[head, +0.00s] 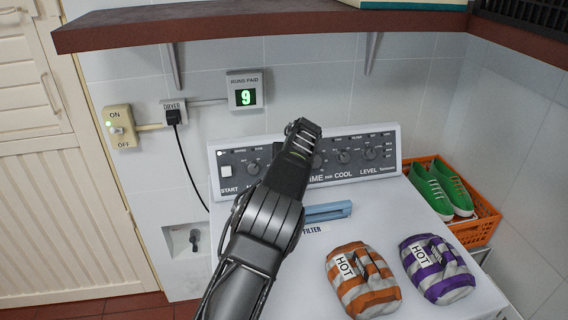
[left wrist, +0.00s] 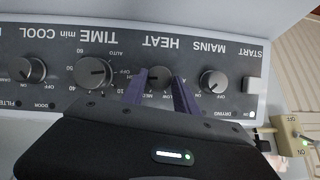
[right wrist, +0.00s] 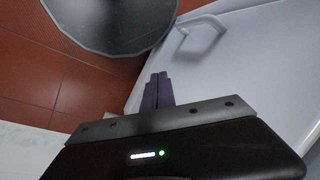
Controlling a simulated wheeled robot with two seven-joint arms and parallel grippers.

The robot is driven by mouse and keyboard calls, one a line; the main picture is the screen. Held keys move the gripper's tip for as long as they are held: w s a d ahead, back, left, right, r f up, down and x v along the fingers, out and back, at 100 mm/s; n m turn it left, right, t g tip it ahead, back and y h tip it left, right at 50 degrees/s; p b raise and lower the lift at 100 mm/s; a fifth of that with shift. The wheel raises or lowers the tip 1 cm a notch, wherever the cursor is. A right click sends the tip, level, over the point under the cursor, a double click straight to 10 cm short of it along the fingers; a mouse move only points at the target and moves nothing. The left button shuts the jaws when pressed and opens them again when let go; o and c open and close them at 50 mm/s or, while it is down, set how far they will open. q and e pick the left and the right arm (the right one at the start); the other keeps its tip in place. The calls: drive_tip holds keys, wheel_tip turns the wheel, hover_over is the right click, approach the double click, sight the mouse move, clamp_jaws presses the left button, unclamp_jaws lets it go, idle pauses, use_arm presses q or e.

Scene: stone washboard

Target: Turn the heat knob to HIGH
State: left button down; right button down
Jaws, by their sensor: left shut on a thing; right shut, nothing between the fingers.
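The heat knob (left wrist: 155,78) is a dark round knob under the HEAT label on the grey control panel (left wrist: 125,55), upside down in the left wrist view. My left gripper (left wrist: 161,77) is shut on it, with one purple finger on each side. The fingers cover part of the knob's scale, so I cannot tell its exact setting. In the head view my left gripper (head: 300,142) reaches the panel and hides the heat knob. My right gripper (right wrist: 158,78) is shut and empty, beside the white machine's side; it is not in the head view.
The mains knob (left wrist: 213,80) and time knob (left wrist: 95,72) flank the heat knob closely. Orange (head: 360,290) and purple (head: 437,282) striped HOT bundles lie on the machine top (head: 395,215). An orange crate (head: 483,232) with green shoes stands right. A shelf (head: 270,28) overhangs.

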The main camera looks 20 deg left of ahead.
use_arm(q)
drive_tip(key=shift+f+m, duration=0.15)
drive_tip(key=shift+m, duration=0.15)
drive_tip(key=c, duration=0.9)
unclamp_jaws()
drive_tip(key=shift+c, duration=0.2)
drive_tip(key=shift+d, duration=0.1)
drive_tip(key=b+v, duration=0.3)
drive_tip(key=v, duration=0.5)
drive_tip(key=shift+w, duration=0.15)
